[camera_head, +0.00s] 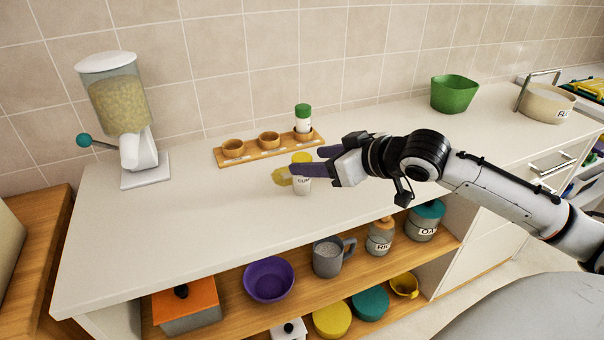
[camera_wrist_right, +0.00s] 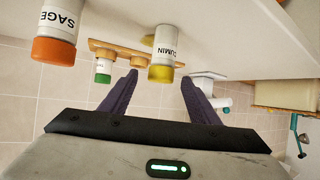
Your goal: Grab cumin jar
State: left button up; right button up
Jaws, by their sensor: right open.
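The cumin jar (camera_head: 302,185) is white with a yellow lid and stands upright on the white counter. In the right wrist view the jar labelled CUMIN (camera_wrist_right: 166,43) appears upside down, between the finger lines. My right gripper (camera_head: 308,162) is open, its purple fingers around the jar's upper part in the head view. In the wrist view the fingers (camera_wrist_right: 160,76) lie on either side of the yellow lid, with gaps visible. Firm contact cannot be seen. My left gripper is not in view.
A jar labelled SAGE (camera_wrist_right: 60,22) with an orange lid stands close by. A green-lidded jar (camera_head: 303,121) sits on the wooden cup tray (camera_head: 250,154) behind. A yellow patch (camera_head: 281,177) lies beside the cumin jar. A dispenser (camera_head: 122,105) stands left; the left counter is clear.

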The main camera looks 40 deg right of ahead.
aim_at(308, 160)
jog(key=shift+x, duration=2.25)
jog(key=shift+a, duration=0.1)
jog(key=shift+r, duration=0.1)
jog(key=c, duration=1.2)
